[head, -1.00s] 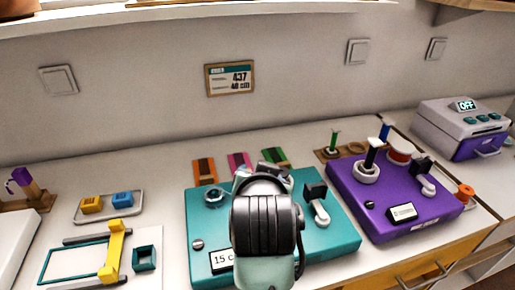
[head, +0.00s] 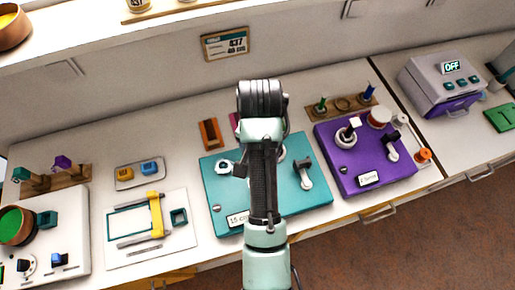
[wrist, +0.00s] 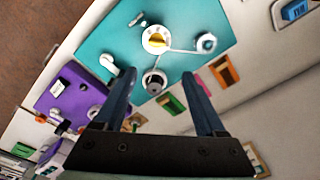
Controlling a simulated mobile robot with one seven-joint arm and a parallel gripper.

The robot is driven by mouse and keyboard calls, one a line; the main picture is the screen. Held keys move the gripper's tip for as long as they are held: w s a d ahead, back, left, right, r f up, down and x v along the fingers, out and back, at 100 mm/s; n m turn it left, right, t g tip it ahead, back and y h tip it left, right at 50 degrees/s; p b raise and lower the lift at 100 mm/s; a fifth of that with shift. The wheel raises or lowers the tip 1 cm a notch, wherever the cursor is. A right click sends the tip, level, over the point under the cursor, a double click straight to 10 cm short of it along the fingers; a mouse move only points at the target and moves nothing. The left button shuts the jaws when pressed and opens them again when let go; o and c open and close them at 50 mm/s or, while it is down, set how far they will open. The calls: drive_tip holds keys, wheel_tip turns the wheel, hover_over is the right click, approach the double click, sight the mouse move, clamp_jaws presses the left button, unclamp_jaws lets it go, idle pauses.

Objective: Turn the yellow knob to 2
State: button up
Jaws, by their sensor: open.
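The yellow knob (wrist: 157,41) sits on a round white dial on the teal board (wrist: 112,35) in the wrist view. The dial's marks are too small to read. In the head view my arm hides the knob, and the teal board (head: 315,195) shows on both sides of the arm. My gripper (wrist: 161,74) is open and empty, with its two dark blue fingers apart. It is above the board, and the knob appears beyond the fingertips, apart from them. A black-topped round post (wrist: 154,83) on the board appears between the fingers.
A white crank handle (head: 304,172) and a pale ring fitting (head: 224,167) stand up from the teal board. The purple board (head: 376,172) lies to its right, with a post and handle. A yellow-clamped frame (head: 156,213) lies to the left.

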drive_tip(key=shift+g, duration=0.4)
drive_tip(key=f, duration=1.1)
drive_tip(key=shift+s+f+p, duration=0.3)
drive_tip(key=shift+s+f, duration=0.05)
drive_tip(key=shift+f, duration=0.05)
clamp_jaws()
